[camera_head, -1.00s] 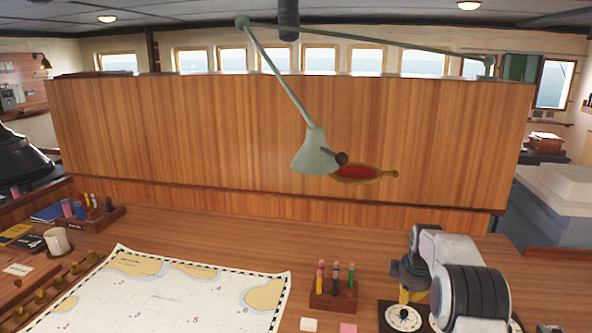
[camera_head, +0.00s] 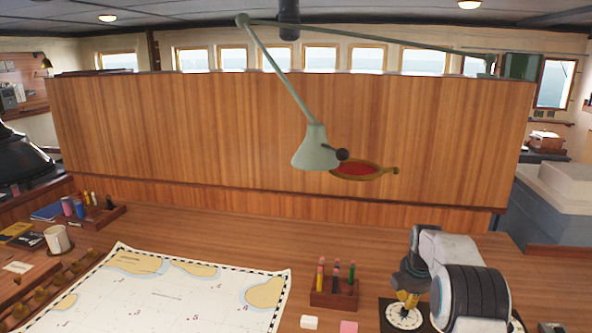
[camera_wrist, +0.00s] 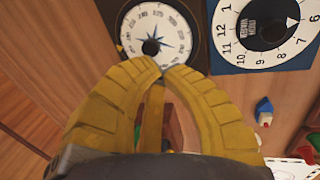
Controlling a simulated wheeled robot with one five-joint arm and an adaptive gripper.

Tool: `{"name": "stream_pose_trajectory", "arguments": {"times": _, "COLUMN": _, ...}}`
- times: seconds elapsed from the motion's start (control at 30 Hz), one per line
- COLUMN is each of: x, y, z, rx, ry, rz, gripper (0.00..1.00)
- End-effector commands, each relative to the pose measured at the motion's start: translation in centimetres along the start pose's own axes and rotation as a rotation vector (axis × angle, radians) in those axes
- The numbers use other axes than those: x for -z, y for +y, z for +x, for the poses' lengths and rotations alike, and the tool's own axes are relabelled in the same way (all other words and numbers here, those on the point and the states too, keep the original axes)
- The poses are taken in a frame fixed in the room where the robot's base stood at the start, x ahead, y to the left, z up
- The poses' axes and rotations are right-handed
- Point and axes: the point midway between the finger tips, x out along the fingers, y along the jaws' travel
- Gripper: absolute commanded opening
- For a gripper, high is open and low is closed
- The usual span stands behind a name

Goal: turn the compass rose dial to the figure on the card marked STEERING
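The compass rose dial (camera_wrist: 156,22) has a white face with figures around its rim, a blue star and a black centre knob (camera_wrist: 151,47). In the head view the dial (camera_head: 404,316) lies on a dark plate at the front right of the desk. My gripper (camera_wrist: 162,68) has yellow fingers whose tips meet close by the knob; it looks shut, with the knob just beyond the tips. In the head view my gripper (camera_head: 406,299) is low over the dial.
A second dial (camera_wrist: 262,30) numbered to 12 sits beside the compass dial. A wooden pencil holder (camera_head: 334,293) stands to its left, and a chart (camera_head: 170,295) covers the desk further left. A green lamp (camera_head: 315,150) hangs above. The desk behind the holder is clear.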

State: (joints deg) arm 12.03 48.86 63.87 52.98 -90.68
Motion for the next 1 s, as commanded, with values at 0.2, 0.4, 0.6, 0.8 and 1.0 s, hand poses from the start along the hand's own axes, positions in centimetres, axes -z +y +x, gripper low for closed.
{"name": "stream_pose_trajectory", "arguments": {"times": 0.2, "x": 0.0, "y": -0.6, "z": 2.4, "rx": 0.001, "ry": 0.000, "rz": 0.001, "gripper": 0.00}}
{"name": "stream_pose_trajectory", "arguments": {"times": 0.4, "x": 0.0, "y": -1.1, "z": 4.3, "rx": 0.000, "ry": 0.000, "rz": 0.002, "gripper": 0.00}}
{"name": "stream_pose_trajectory", "arguments": {"times": 0.6, "x": 0.0, "y": -1.4, "z": 5.5, "rx": 0.000, "ry": 0.000, "rz": 0.002, "gripper": 0.00}}
{"name": "stream_pose_trajectory", "arguments": {"times": 0.8, "x": 0.0, "y": -1.4, "z": 5.7, "rx": 0.000, "ry": 0.000, "rz": 0.002, "gripper": 0.00}}
{"name": "stream_pose_trajectory", "arguments": {"times": 1.0, "x": 0.0, "y": -1.4, "z": 5.7, "rx": 0.000, "ry": 0.000, "rz": 0.002, "gripper": 0.00}}
